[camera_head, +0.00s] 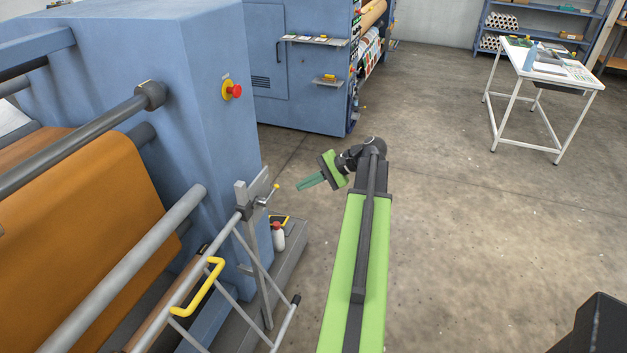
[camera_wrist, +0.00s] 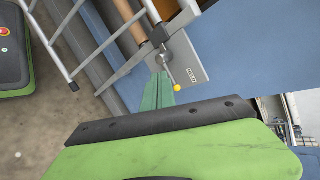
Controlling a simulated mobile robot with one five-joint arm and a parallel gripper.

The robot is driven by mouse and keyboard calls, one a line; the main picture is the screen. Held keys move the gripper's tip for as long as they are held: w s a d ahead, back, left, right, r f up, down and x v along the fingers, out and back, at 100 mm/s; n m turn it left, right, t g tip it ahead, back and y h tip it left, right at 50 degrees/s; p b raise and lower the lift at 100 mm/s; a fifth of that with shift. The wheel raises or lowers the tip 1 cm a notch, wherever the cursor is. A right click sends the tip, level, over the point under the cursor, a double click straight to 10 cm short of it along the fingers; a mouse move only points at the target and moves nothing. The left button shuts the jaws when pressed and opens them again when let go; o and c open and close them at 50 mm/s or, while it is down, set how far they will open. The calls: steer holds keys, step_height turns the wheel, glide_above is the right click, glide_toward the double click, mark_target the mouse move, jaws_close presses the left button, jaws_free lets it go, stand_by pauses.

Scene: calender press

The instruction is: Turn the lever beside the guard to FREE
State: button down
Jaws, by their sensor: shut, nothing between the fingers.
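The lever (camera_head: 270,193) is a short metal rod with a yellow ball end, on a grey bracket at the end of the tubular guard (camera_head: 180,293). In the head view it points up and right. In the wrist view the lever (camera_wrist: 169,68) runs from its pivot down to the yellow ball, beside a grey plate (camera_wrist: 188,62) with a small dark label I cannot read surely. My gripper (camera_head: 300,186) is shut and empty, its green fingers pointing at the lever from the right. In the wrist view my gripper (camera_wrist: 157,78) overlaps the view just left of the ball; contact is unclear.
A blue press housing (camera_head: 215,80) with a red stop button (camera_head: 234,91) stands behind the guard. A yellow handle (camera_head: 205,290) sits on the guard. A white bottle (camera_head: 278,238) stands near its foot. A white table (camera_head: 545,75) is far right; the floor between is clear.

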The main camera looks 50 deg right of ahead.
steer(key=w+a+r+n+g+h+p, duration=0.1)
steer(key=w+a+r+n+g+p, duration=0.2)
steer(key=a, duration=0.7)
steer(key=w+a+n+g+p, duration=0.3)
steer(key=w+a+p, duration=0.2)
steer(key=a, duration=0.6)
steer(key=a+r+n+g+h+p, duration=0.1)
steer(key=a+n+h+p, duration=0.1)
steer(key=a, duration=0.5)
steer(key=a+r+n+g+h+p, duration=0.1)
steer(key=a+n+p, duration=0.3)
steer(key=a, duration=0.4)
steer(key=a+r+n+h+p, duration=0.3)
steer(key=a, duration=0.4)
steer(key=shift+s+a+r+n+g+p, duration=0.25)
steer(key=shift+s+a+n+g+p, duration=0.05)
steer(key=shift+n+g+p, duration=0.1)
